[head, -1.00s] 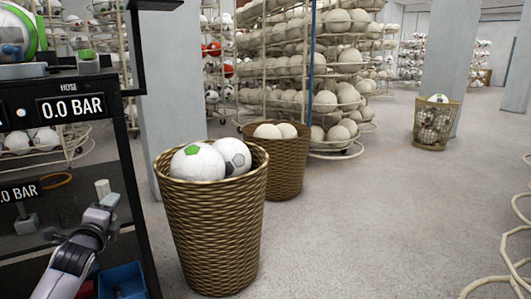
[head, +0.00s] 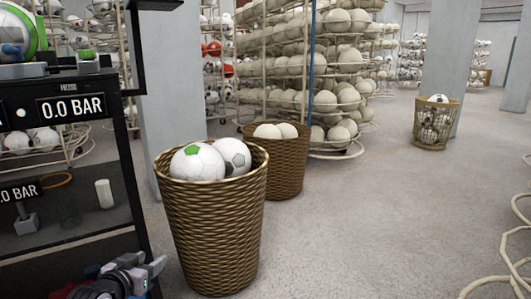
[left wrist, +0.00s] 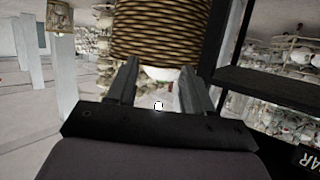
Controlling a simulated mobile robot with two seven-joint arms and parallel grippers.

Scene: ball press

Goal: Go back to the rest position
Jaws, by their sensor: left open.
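My left gripper (head: 150,270) is low at the left of the head view, in front of the black press rack (head: 133,170). Its jaws are open and empty. In the left wrist view its two fingers (left wrist: 158,78) stand apart, with the woven basket (left wrist: 160,30) beyond them. The same basket (head: 212,230) stands just right of my gripper in the head view and holds white balls (head: 197,162), one with a green patch. My right gripper is in neither view.
A second basket (head: 276,168) with pale balls stands behind the first. A wire basket (head: 434,125) stands far right by a pillar (head: 454,65). Ball racks (head: 320,70) fill the back. The floor (head: 370,220) at centre right is clear. Pale hoops (head: 510,250) lie at the right edge.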

